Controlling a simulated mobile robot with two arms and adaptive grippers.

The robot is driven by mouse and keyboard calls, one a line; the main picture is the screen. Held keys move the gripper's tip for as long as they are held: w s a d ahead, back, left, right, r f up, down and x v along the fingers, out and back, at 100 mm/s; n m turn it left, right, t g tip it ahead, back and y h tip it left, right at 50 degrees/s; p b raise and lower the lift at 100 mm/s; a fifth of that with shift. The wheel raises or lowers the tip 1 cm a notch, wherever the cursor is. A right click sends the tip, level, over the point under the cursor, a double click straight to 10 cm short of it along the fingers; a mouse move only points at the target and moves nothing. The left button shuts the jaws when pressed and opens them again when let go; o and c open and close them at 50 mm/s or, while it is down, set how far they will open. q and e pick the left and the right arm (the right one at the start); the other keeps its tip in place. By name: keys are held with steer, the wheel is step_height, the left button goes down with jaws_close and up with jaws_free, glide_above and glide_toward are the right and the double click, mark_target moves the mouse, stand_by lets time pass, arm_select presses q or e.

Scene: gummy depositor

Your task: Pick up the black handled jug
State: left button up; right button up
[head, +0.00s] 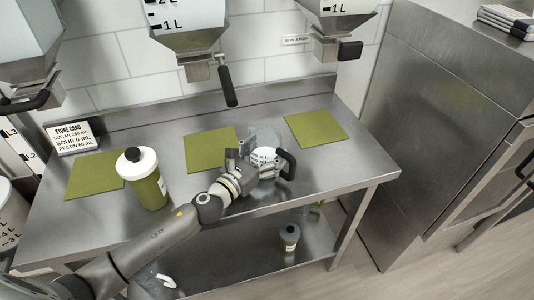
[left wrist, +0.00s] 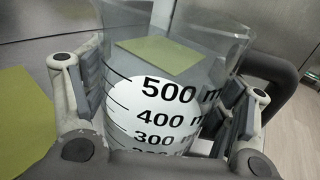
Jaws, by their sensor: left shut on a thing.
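The gripper's fingers (left wrist: 166,100) press from left and right. The jug's base is hidden, so I cannot tell whether it touches the table. My right gripper is not in view.
Green mats lie at left (head: 92,176), middle (head: 208,152) and right (head: 316,128) on the table. Hoppers with levers hang above (head: 190,35). A store card (head: 73,138) stands at left. A steel cabinet (head: 430,130) is at right.

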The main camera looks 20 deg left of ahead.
mark_target(275, 133)
arm_select(q)
steer(key=shift+r, duration=0.6)
step_height(275, 133, up, 3)
steer(key=shift+s+d+f+p, duration=0.1)
steer(key=shift+s+f+p, duration=0.05)
steer(key=shift+p, duration=0.65)
steer(key=s+d+r, duration=0.2)
steer(key=s+r, duration=0.7)
steer(key=s, duration=0.4)
steer(key=shift+s+d, duration=0.25)
steer(key=shift+d, duration=0.05)
